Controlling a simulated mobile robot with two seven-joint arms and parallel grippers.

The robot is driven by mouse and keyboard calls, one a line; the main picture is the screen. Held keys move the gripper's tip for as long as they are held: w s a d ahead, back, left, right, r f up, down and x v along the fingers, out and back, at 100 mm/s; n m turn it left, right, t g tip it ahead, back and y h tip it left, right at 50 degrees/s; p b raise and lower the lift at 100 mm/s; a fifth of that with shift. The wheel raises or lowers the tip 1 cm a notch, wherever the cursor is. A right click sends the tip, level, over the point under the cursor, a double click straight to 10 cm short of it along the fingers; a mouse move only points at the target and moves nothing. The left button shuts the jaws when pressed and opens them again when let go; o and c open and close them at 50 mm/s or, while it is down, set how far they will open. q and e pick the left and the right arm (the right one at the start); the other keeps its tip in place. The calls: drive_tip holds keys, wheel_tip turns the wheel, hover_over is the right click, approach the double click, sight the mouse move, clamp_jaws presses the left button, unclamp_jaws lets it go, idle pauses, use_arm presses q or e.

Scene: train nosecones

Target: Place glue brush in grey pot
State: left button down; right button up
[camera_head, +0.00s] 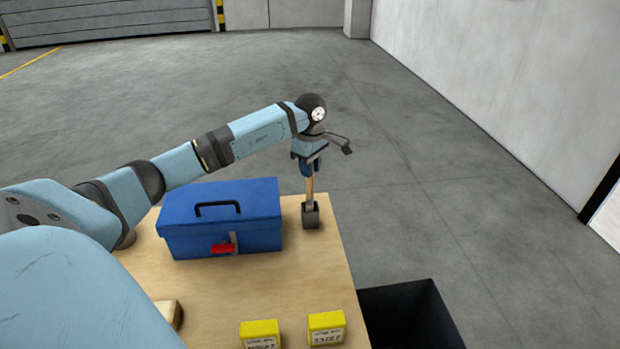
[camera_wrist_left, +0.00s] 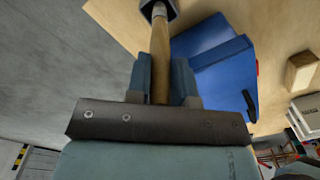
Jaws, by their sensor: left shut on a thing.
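The glue brush (camera_head: 310,189) has a wooden handle and stands roughly upright. My left gripper (camera_head: 309,174) is shut on the upper part of its handle. The brush's lower end is inside the small dark grey pot (camera_head: 310,218), which stands on the wooden table near its far right corner. In the left wrist view, the handle of the brush (camera_wrist_left: 160,55) runs between the two fingers (camera_wrist_left: 160,80) down to the pot (camera_wrist_left: 150,5) at the top edge. The bristles are hidden in the pot. My right gripper is not in view.
A blue toolbox (camera_head: 220,220) with a red latch stands just left of the pot. Two yellow labelled boxes (camera_head: 260,333) (camera_head: 326,328) are at the front of the table (camera_head: 310,280). A black open bin (camera_head: 410,315) is beside the table's right edge.

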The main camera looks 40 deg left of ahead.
sight(310, 198)
use_arm(q)
wheel_tip(310, 198, down, 3)
drive_tip(key=shift+f, duration=0.6)
drive_tip(key=shift+f, duration=0.15)
drive_tip(key=c, duration=1)
unclamp_jaws()
drive_tip(key=shift+r+p, duration=0.3)
drive_tip(key=shift+p, duration=0.05)
wheel_tip(310, 198, up, 12)
drive_tip(key=shift+f+b, duration=0.1)
drive_tip(key=shift+b, duration=0.65)
